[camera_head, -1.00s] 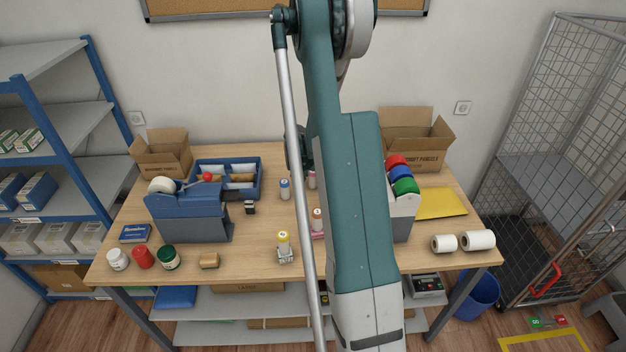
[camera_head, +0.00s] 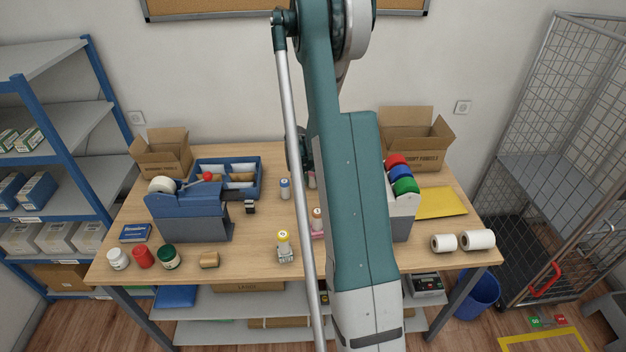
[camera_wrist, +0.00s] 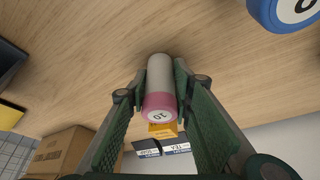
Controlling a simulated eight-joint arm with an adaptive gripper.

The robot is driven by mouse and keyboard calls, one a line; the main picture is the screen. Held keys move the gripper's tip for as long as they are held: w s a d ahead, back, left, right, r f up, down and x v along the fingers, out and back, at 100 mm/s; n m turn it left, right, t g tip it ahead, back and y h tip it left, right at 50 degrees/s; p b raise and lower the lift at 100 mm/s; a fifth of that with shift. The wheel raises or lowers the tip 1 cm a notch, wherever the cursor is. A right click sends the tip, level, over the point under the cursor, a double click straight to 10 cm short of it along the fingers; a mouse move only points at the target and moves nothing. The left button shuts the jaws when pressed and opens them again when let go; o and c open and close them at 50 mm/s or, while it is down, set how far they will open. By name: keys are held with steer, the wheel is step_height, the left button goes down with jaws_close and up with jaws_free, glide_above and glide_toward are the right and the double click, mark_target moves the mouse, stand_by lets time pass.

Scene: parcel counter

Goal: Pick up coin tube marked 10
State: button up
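The coin tube marked 10 (camera_wrist: 160,82) is a pale grey cylinder with a pink end cap that reads 10. In the wrist view it stands between the two fingers of my gripper (camera_wrist: 160,75). The fingers are spread on either side of it, with a narrow gap visible at each side. A pink-capped tube (camera_head: 312,180) there shows only partly beside my arm.
A blue-capped tube (camera_wrist: 284,12) is close at the upper right of the wrist view. A blue tray (camera_head: 258,188) and tape dispenser (camera_head: 190,215) stand to the left.

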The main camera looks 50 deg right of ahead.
steer(key=shift+r, duration=0.15)
steer(key=shift+c, duration=0.2)
steer(key=shift+r, duration=4.85)
